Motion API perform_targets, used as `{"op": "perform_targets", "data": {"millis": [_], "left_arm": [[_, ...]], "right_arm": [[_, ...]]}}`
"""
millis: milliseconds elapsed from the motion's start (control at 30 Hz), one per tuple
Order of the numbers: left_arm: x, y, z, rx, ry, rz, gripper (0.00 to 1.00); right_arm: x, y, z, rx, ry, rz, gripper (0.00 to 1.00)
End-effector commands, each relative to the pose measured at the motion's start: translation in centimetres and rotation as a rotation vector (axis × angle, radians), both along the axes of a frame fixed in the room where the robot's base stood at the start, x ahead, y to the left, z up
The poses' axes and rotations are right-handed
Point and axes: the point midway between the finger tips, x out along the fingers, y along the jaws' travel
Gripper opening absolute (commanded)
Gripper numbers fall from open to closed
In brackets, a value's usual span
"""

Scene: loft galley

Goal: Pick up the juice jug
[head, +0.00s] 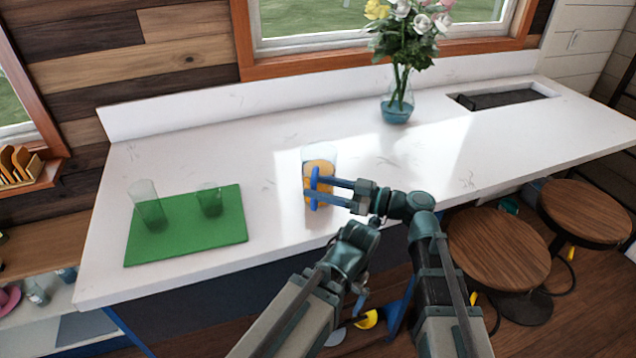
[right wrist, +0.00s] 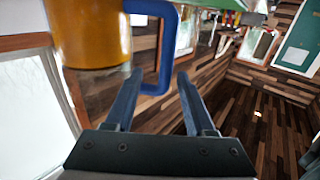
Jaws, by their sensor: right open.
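The juice jug (head: 320,161) is clear, holds orange juice and has a blue handle. It stands upright near the front edge of the white counter. In the right wrist view its orange body (right wrist: 92,38) fills the upper left, with the blue handle (right wrist: 168,50) beside it. My right gripper (head: 316,191) is open at the handle. Its two fingers point at the jug, and in the wrist view the lower part of the handle shows between the fingertips. I cannot tell whether they touch it.
A green mat (head: 186,240) with two clear glasses, one taller (head: 147,207) and one shorter (head: 209,201), lies left of the jug. A flower vase (head: 397,105) stands behind to the right, near a sink (head: 505,98). Wooden stools (head: 497,250) stand at the counter's front right.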

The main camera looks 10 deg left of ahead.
Motion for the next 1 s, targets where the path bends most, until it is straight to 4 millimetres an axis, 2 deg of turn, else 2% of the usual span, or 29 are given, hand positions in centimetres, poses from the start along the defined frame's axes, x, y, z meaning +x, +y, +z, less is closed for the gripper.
{"op": "perform_targets", "data": {"millis": [100,300,600,667,900,1000], "left_arm": [[0.0,0.0,-0.4,0.000,0.000,0.000,1.00],[0.0,0.0,-0.4,0.000,0.000,0.000,1.00],[0.0,0.0,-0.4,0.000,0.000,0.000,1.00],[0.0,0.0,-0.4,0.000,0.000,0.000,1.00],[0.0,0.0,-0.4,0.000,0.000,0.000,1.00],[0.0,0.0,-0.4,0.000,0.000,0.000,1.00]], "right_arm": [[-0.3,2.0,-0.4,0.000,0.000,0.004,0.55],[-0.1,4.2,-0.4,0.000,0.000,0.004,0.55],[-0.1,4.5,-0.4,0.000,0.000,0.001,0.55],[-0.1,4.5,-0.4,0.000,0.000,0.001,0.46],[-0.1,4.5,-0.4,0.000,0.000,0.001,0.02],[-0.1,4.5,-0.4,0.000,0.000,0.001,0.00]]}}
